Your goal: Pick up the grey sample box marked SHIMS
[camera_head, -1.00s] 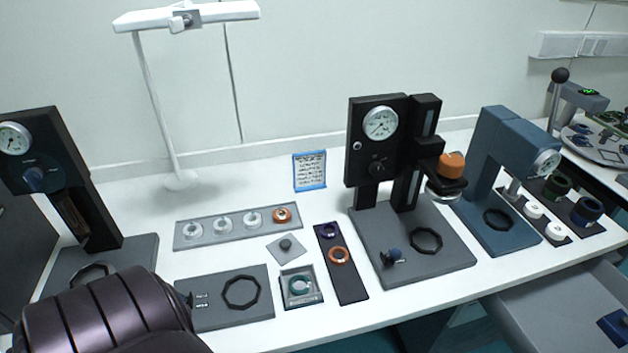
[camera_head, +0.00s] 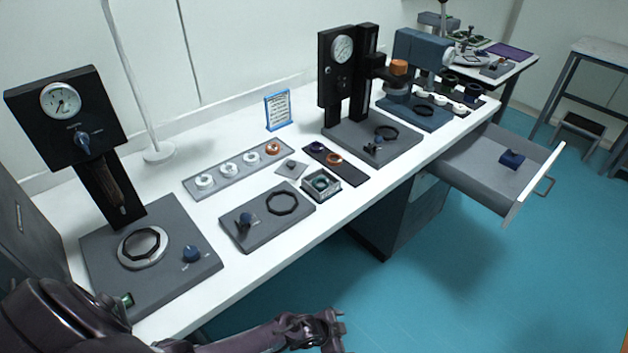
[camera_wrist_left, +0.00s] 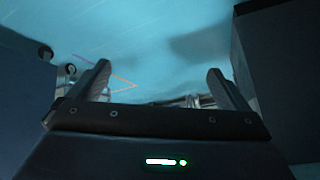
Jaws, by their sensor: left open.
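No box with a readable SHIMS mark shows in these frames. A small open grey box (camera_head: 321,185) with a green ring inside stands on the white bench near its front edge; I see no lettering on it. My left gripper (camera_head: 330,330) is at the bottom of the head view, in front of the bench and over the teal floor, well apart from that box. In the left wrist view its two fingers (camera_wrist_left: 158,72) are spread and empty, with floor beyond them. My right gripper is not in view.
A grey drawer (camera_head: 470,165) stands open from the bench, with a blue object (camera_head: 512,158) inside. Presses (camera_head: 68,115), a grey base plate (camera_head: 266,222) and a tray of rings (camera_head: 225,180) stand on the bench. The floor in front is clear.

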